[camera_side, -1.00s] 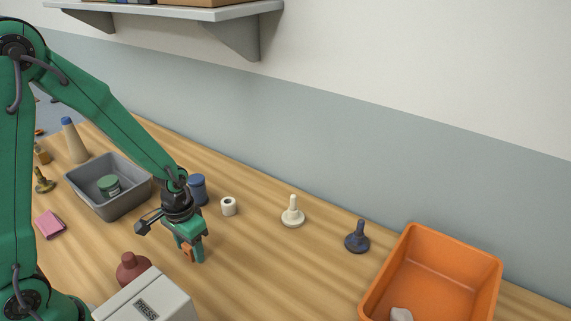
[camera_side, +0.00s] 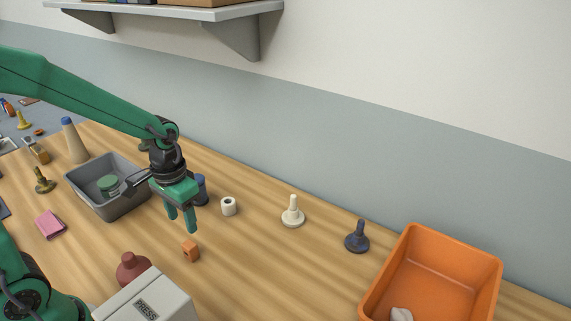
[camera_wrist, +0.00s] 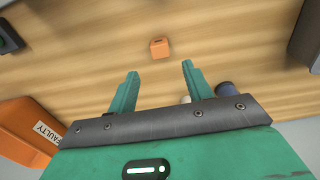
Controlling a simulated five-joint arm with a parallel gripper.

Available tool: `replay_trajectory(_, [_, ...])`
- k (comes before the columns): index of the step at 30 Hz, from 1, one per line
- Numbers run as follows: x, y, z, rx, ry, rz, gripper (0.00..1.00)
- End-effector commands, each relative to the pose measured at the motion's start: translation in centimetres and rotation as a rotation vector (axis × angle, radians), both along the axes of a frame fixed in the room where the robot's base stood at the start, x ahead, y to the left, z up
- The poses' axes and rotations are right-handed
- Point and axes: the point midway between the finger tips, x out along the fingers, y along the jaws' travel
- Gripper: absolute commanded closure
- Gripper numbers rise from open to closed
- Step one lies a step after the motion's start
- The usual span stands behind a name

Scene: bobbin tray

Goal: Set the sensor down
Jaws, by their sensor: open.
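The sensor is a small orange block (camera_side: 191,251) resting on the wooden table in the side view. It also shows in the wrist view (camera_wrist: 159,48), ahead of the fingertips and apart from them. My gripper (camera_side: 182,227) is open and empty, above and slightly behind the orange block. In the wrist view its two green fingers (camera_wrist: 160,68) stand apart with bare table between them.
A grey bin (camera_side: 133,204) holding a green jar stands left of my gripper. A dark blue spool (camera_side: 201,188) and a white roll (camera_side: 229,206) stand close behind it. White and navy pegs, an orange bin (camera_side: 480,262) and a white box (camera_side: 172,297) stand around.

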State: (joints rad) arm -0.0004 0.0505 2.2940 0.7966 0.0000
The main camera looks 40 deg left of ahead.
Motion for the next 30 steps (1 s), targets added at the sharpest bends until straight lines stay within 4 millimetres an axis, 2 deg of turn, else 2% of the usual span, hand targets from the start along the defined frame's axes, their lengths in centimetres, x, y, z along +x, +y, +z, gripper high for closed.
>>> replay_trajectory(3, [0.0, 0.0, 1.3, 0.000, -0.002, 0.000, 0.50])
replay_trajectory(9, [0.0, 0.0, 2.3, 0.000, -0.001, 0.000, 0.50])
replay_trajectory(30, [-0.1, 0.0, 2.7, 0.000, -0.010, 0.000, 0.50])
